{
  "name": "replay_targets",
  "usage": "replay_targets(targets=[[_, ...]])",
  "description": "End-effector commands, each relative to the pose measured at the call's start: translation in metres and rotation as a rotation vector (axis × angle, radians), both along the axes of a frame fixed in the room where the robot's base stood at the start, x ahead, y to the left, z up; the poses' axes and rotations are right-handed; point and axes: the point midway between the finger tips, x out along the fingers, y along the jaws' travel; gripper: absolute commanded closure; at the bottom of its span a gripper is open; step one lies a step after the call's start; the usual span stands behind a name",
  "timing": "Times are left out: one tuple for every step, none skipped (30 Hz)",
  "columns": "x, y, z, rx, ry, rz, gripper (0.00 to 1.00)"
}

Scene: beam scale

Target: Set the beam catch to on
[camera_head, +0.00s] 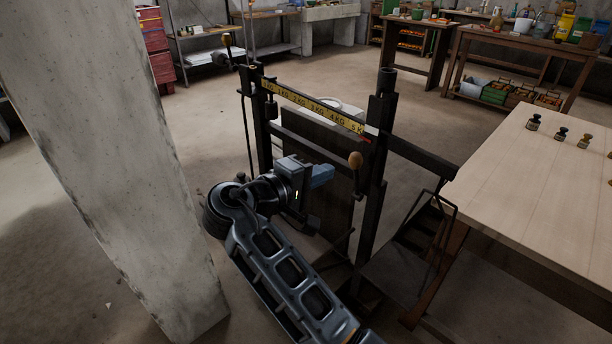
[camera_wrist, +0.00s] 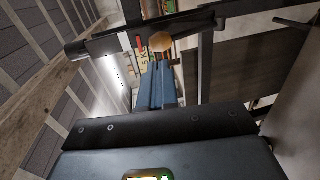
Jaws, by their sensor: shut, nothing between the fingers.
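The beam scale has a dark upright frame (camera_head: 377,165) and a yellow beam (camera_head: 312,105) marked in KG. The beam also shows in the wrist view (camera_wrist: 142,55). A tan rounded knob (camera_head: 355,160) sits near the beam's right end by the right post. I take it for the catch handle, but its on or off setting cannot be read. My gripper (camera_head: 324,174) is shut and empty, left of and slightly below this knob in the head view. In the wrist view the knob (camera_wrist: 160,42) lies just beyond my fingertips (camera_wrist: 160,70); contact cannot be told.
A second knobbed lever (camera_head: 228,40) stands at the frame's left top. A wooden table (camera_head: 540,190) with small weights (camera_head: 561,134) is at right. A concrete pillar (camera_head: 110,150) stands close at left. Floor behind the scale is open.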

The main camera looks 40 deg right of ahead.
Motion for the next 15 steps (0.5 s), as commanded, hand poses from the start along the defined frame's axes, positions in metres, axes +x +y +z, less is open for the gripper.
replay_targets(targets=[[0.000,-0.011,0.000,0.000,0.002,-0.004,1.00],[0.000,-0.017,-0.002,0.000,0.002,-0.004,1.00],[0.000,-0.024,-0.003,0.001,0.002,-0.003,1.00],[0.000,-0.029,-0.004,0.001,0.001,-0.004,1.00],[0.001,-0.034,-0.005,0.001,0.001,-0.003,1.00],[0.001,-0.040,-0.006,0.001,0.001,-0.003,1.00],[0.001,-0.044,-0.007,0.001,0.000,-0.002,1.00],[0.001,-0.048,-0.007,0.001,0.000,-0.002,1.00],[0.001,-0.052,-0.008,0.001,0.000,-0.002,1.00],[0.001,-0.055,-0.009,0.000,0.001,-0.002,1.00],[0.002,-0.058,-0.010,0.000,0.001,-0.001,1.00],[0.002,-0.060,-0.010,0.000,0.001,-0.001,1.00],[0.002,-0.062,-0.011,0.000,0.000,-0.001,1.00],[0.002,-0.063,-0.011,0.000,0.000,-0.001,1.00],[0.002,-0.065,-0.012,0.001,0.000,-0.001,1.00]])
